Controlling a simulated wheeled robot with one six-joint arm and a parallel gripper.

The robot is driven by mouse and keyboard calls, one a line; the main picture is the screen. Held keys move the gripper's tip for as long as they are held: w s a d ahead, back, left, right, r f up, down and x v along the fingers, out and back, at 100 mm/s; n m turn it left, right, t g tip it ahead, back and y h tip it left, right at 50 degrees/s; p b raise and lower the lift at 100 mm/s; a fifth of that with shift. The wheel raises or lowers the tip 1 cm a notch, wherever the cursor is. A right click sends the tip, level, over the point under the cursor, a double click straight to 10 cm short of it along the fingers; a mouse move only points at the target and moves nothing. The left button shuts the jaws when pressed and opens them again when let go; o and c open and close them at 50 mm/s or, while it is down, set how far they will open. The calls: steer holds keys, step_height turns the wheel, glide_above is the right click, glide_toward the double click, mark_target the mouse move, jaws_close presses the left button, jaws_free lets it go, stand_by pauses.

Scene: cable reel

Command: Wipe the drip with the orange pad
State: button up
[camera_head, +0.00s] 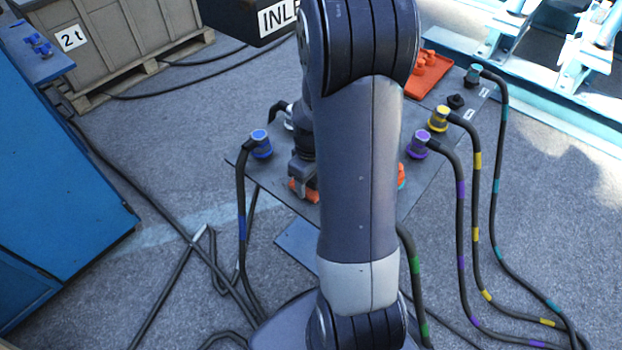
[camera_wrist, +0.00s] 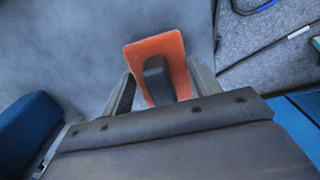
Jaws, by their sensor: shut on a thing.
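The orange pad (camera_wrist: 150,52) shows in the wrist view, with a dark grip block (camera_wrist: 157,80) on its back. My gripper (camera_wrist: 163,88) is shut on that block, one finger on each side. In the head view the orange pad (camera_head: 298,187) is under my gripper (camera_head: 302,170), low over the grey panel (camera_head: 285,190), left of my arm. I cannot tell whether the pad touches the panel. I see no drip in either view; my arm, gripper and pad hide part of the panel.
A blue plug (camera_head: 261,143) stands left of my gripper. Purple (camera_head: 417,145), yellow (camera_head: 438,118) and teal (camera_head: 473,73) plugs stand to the right, their cables running to the floor. An orange tray (camera_head: 437,72) lies at the back. A blue cabinet (camera_head: 60,170) is far left.

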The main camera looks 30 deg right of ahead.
steer(key=shift+r+p, duration=1.85)
steer(key=shift+r, duration=0.8)
step_height(320, 180, up, 3)
steer(key=p, duration=0.2)
steer(key=shift+r+p, duration=0.1)
steer(key=shift+p, duration=0.25)
